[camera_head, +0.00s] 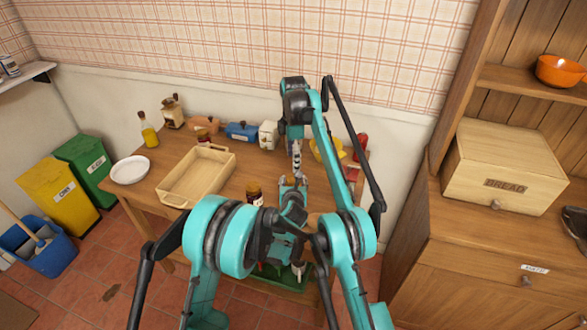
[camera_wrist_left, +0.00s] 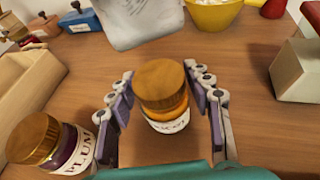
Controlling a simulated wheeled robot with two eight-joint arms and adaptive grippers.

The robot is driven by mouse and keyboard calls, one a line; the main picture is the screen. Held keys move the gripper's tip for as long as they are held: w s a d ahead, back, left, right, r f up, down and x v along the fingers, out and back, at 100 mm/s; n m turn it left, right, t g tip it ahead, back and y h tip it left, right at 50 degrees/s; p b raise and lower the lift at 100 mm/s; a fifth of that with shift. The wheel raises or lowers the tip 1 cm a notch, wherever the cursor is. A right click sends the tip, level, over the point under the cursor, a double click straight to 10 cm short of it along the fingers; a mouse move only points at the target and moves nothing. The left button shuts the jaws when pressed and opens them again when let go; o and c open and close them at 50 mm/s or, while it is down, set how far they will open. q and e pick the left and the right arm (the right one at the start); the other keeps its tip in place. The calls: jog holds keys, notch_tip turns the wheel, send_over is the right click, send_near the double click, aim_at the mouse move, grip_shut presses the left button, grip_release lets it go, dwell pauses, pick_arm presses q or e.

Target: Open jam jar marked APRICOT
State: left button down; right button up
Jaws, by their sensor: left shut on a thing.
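The apricot jar (camera_wrist_left: 165,96) has a gold lid (camera_wrist_left: 160,80), orange contents and a white label with only its end readable, "...COT". It stands upright on the table. My left gripper (camera_wrist_left: 165,100) is shut on the jar's sides, and the lid sits on top. In the head view my left gripper (camera_head: 293,183) is largely covered by my own arm, and the jar hardly shows there. My right gripper (camera_head: 297,158) hangs down from above, just over the jar. Its fingers are too small to tell open from shut.
A jar marked PLUM (camera_wrist_left: 75,150) stands close on the left, also with a gold lid; it shows in the head view (camera_head: 254,197). A wooden tray (camera_head: 183,203), a white plate (camera_head: 130,170) and an oil bottle (camera_head: 149,135) are farther left. A yellow bowl (camera_wrist_left: 212,16) is behind.

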aim_at(293, 179)
jog(key=m, duration=0.9)
jog(key=shift+m, duration=0.4)
jog(key=m, duration=0.9)
jog(key=shift+m, duration=0.3)
jog(key=m, duration=0.4)
jog(key=shift+m, duration=0.4)
jog(key=m, duration=1.2)
jog(key=shift+m, duration=0.4)
jog(key=shift+f+m, duration=0.3)
jog(key=shift+f, duration=3.7)
